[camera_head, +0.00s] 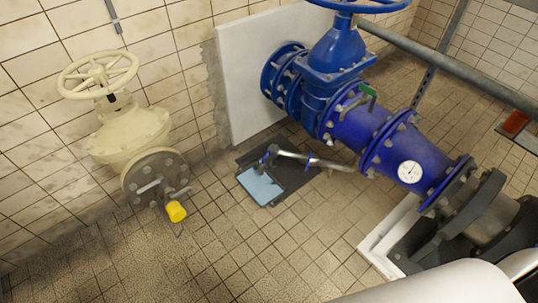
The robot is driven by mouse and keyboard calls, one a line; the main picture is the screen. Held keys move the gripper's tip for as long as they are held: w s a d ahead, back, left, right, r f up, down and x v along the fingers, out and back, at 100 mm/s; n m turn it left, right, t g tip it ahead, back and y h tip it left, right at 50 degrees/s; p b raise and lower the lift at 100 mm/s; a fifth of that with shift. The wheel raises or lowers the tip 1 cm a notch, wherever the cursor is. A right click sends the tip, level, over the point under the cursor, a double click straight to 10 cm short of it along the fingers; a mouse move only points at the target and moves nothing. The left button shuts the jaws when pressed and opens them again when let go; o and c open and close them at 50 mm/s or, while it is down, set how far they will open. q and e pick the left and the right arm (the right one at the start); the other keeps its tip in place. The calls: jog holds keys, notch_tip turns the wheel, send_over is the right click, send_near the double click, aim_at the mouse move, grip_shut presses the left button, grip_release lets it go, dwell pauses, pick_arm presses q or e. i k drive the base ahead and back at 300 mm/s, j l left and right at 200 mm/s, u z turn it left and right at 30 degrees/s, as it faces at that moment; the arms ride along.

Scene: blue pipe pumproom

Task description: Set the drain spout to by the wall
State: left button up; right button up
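A thin grey pipe with blue bands, which looks like the drain spout (331,164), stands low over the floor in the middle of the head view. It has a dark upright joint at its left end, near the wall. From there its arm reaches right, away from that joint, toward the blue pipe. A light blue square basin (260,186) lies below and left of the joint on a dark floor plate (292,180). Neither of my grippers shows in this view.
A large blue valve and pipe (385,140) with a white gauge (410,172) stand to the right. A cream handwheel valve (130,135) with a yellow cap (176,211) is at left. A grey rail (450,77) crosses upper right. Tiled floor (255,250) is clear in front.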

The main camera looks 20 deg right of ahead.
aim_at(273, 150)
jog(key=i+l, duration=0.2)
jog(key=i, duration=0.25)
jog(key=i+l, duration=0.25)
jog(key=i, duration=0.2)
jog(key=i+l, duration=0.2)
jog(key=i, duration=0.2)
jog(key=i+l, duration=0.2)
jog(key=i, duration=0.25)
